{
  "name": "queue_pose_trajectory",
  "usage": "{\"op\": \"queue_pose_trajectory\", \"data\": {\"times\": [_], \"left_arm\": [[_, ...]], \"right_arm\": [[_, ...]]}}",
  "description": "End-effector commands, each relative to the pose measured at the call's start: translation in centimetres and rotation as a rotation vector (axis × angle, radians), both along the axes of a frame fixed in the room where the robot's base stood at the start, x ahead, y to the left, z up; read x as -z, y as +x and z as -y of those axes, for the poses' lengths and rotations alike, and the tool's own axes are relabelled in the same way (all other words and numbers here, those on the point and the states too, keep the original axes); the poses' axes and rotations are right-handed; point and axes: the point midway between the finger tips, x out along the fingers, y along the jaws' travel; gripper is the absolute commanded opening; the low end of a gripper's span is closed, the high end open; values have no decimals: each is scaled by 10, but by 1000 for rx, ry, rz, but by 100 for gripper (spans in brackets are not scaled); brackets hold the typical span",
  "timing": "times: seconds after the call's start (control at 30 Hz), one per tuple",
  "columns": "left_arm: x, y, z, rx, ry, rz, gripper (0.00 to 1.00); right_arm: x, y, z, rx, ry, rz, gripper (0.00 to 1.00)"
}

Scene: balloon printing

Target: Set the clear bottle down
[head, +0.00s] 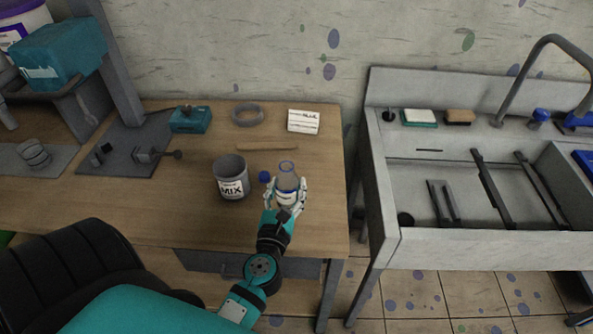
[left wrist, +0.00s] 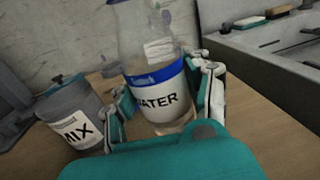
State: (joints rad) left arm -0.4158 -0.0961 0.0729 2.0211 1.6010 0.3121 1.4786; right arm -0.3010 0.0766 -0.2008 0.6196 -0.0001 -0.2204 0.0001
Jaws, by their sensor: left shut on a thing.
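The clear bottle (head: 287,181) has a white label with a blue band and stands near the right end of the wooden table (head: 200,223). In the left wrist view the bottle (left wrist: 157,88) fills the middle, and its label reads "WATER". My left gripper (head: 287,194) is shut around the bottle, a finger on each side. The left wrist view shows the fingers (left wrist: 164,92) at both sides of it. The bottle's mouth looks uncapped. I cannot tell whether its base touches the table. My right gripper is not in view.
A grey bucket labelled "MIX" (head: 231,178) stands just left of the bottle. A blue cap (head: 264,177) lies between them. A sink (head: 470,252) stands to the right past a gap.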

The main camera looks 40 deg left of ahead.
Motion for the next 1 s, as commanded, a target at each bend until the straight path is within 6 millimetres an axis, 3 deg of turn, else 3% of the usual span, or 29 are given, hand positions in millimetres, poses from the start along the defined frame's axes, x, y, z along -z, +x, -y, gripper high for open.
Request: {"op": "queue_pose_trajectory", "data": {"times": [0.1,0.33,0.7,1.0], "left_arm": [[-1,32,-6,1,2,4,13],[5,65,-13,-1,1,1,13],[42,69,-13,2,3,-1,13],[43,68,-13,0,0,0,13]], "right_arm": [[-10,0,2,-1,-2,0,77],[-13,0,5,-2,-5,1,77],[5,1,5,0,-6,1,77],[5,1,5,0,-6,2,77]]}}
